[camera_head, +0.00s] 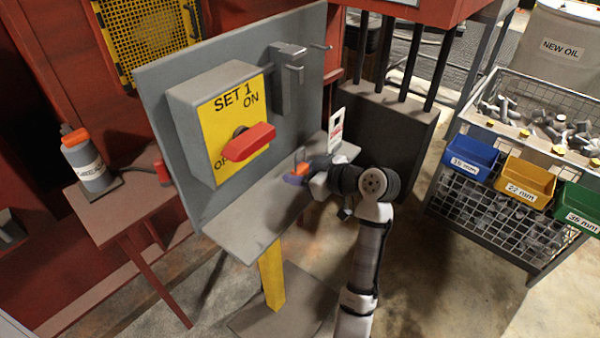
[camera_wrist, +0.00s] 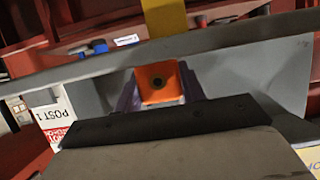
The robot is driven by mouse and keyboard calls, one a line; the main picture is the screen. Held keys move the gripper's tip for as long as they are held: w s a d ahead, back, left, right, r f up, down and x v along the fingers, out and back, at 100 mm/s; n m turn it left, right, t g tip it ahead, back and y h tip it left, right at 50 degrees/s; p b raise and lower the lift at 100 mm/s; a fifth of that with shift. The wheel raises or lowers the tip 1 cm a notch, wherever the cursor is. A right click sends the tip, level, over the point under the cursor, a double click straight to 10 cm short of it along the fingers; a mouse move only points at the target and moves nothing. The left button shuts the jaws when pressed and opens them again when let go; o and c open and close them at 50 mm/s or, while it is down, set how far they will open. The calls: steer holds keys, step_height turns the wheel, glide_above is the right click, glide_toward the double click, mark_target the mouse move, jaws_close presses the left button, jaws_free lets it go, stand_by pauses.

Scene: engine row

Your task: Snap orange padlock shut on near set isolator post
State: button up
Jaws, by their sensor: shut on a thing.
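The orange padlock (camera_head: 301,169) is in my gripper (camera_head: 298,176), just above the grey shelf at the foot of the isolator panel. In the wrist view the padlock (camera_wrist: 160,83) shows its orange body with a dark round spot, between two purplish finger pads. My gripper (camera_wrist: 160,95) is shut on it. The shackle's state is too small to tell. The set 1 isolator (camera_head: 222,120) is a grey box with a yellow face marked SET 1, ON and a partly covered OFF. Its red handle (camera_head: 249,142) lies roughly level across the face. The padlock is apart from the handle, below and right of it.
The grey shelf (camera_head: 256,212) runs under the panel on a yellow post (camera_head: 271,275). A white tag (camera_head: 336,128) stands at the shelf's right end. A grey bracket (camera_head: 287,80) sits above. A side table (camera_head: 125,205) with a bottle stands left; bins and a wire crate stand right.

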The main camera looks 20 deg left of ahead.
mark_target(300, 148)
step_height(300, 148, up, 10)
steer(key=shift+b, duration=1.05)
